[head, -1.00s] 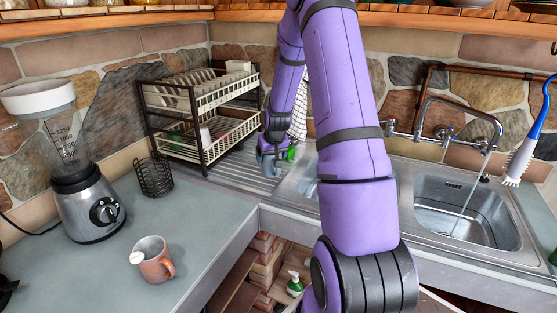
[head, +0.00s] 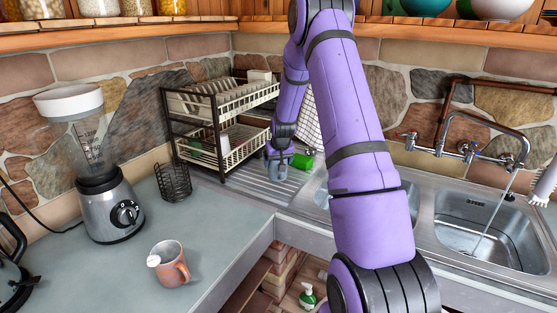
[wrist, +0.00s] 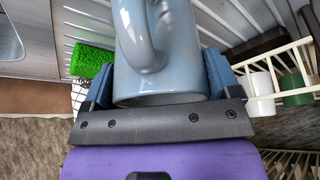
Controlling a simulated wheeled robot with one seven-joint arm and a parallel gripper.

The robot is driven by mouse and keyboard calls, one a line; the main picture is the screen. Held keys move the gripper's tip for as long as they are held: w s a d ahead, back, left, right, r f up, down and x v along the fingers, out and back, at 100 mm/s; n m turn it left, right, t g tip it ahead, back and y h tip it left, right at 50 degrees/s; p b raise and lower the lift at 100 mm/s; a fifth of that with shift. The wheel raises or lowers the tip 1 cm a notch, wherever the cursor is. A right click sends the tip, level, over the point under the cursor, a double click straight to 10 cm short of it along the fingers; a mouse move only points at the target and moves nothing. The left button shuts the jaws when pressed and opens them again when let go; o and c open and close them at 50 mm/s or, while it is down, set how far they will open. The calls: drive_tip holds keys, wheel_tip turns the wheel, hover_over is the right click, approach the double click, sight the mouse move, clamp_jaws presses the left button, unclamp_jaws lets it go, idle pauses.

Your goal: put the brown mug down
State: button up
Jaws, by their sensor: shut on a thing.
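My gripper (wrist: 157,82) is shut on a blue-grey mug (wrist: 160,62), whose handle faces the camera in the wrist view. In the head view my gripper (head: 277,172) is low over the ribbed metal drainboard (head: 262,188), beside the dish rack. I cannot tell whether the held mug touches the drainboard. A brown mug (head: 174,271) with a pale patch stands upright on the grey counter (head: 110,275) at the lower left, away from my gripper.
The two-tier dish rack (head: 222,127) stands close by on the left, and a green object (head: 302,160) lies just right of my gripper. The sink (head: 480,228) is at the right. A wire holder (head: 174,182) and a blender (head: 110,210) stand on the counter.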

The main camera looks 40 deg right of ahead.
drive_tip(key=shift+f, duration=1.2)
drive_tip(key=shift+f, duration=0.1)
drive_tip(key=o, duration=0.9)
drive_tip(key=shift+o, duration=0.2)
